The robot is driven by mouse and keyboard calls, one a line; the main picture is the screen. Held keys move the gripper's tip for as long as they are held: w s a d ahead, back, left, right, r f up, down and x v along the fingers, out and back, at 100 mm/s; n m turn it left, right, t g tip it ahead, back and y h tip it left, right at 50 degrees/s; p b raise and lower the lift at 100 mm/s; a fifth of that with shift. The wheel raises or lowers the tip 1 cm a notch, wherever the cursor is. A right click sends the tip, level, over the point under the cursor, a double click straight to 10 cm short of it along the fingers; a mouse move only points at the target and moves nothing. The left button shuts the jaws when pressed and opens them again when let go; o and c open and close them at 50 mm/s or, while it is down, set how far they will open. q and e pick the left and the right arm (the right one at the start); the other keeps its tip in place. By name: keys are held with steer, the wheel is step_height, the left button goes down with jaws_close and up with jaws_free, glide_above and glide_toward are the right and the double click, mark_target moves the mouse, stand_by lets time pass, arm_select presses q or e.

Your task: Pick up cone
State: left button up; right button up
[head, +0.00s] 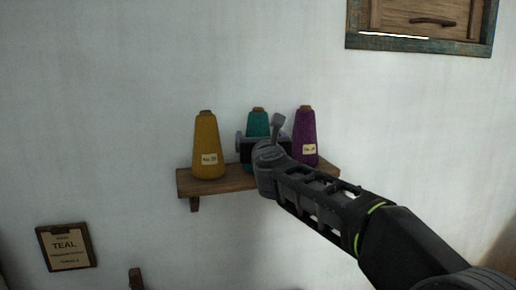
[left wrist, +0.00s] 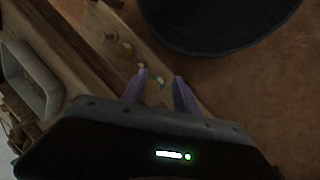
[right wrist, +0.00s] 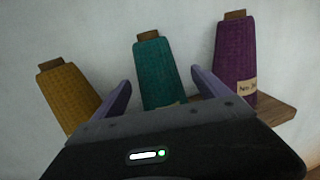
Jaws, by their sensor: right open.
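Three yarn cones stand on a small wooden wall shelf (head: 228,184). The yellow cone (head: 207,148) is at the left, the teal cone (head: 258,122) in the middle and the purple cone (head: 306,140) at the right. My right gripper (head: 263,140) is in front of the teal cone and hides its lower part in the head view. In the right wrist view the open fingers (right wrist: 161,88) stand on either side of the teal cone (right wrist: 158,75), with gaps to it. My left gripper (left wrist: 159,75) shows only in the left wrist view, with fingers apart and nothing between them.
A clipboard reading TEAL (head: 65,247) hangs on the wall at lower left. A wooden cabinet with a blue-green frame (head: 420,42) is at upper right. Below my left gripper are wooden boards and a dark round container (left wrist: 215,25). The wall above the cones is clear.

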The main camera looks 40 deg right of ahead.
steer(key=shift+w+d, duration=0.3)
steer(key=shift+w, duration=0.15)
steer(key=shift+w+d+p, duration=0.15)
steer(key=shift+w+p, duration=0.15)
steer(key=shift+w, duration=0.05)
steer(key=p+x, duration=0.1)
steer(key=x, duration=0.2)
steer(key=shift+w+r+p, duration=0.1)
steer(key=shift+w+p, duration=0.15)
steer(key=shift+p, duration=0.15)
steer(key=shift+w+d, duration=0.3)
steer(key=shift+w, duration=0.15)
steer(key=c, duration=1.7)
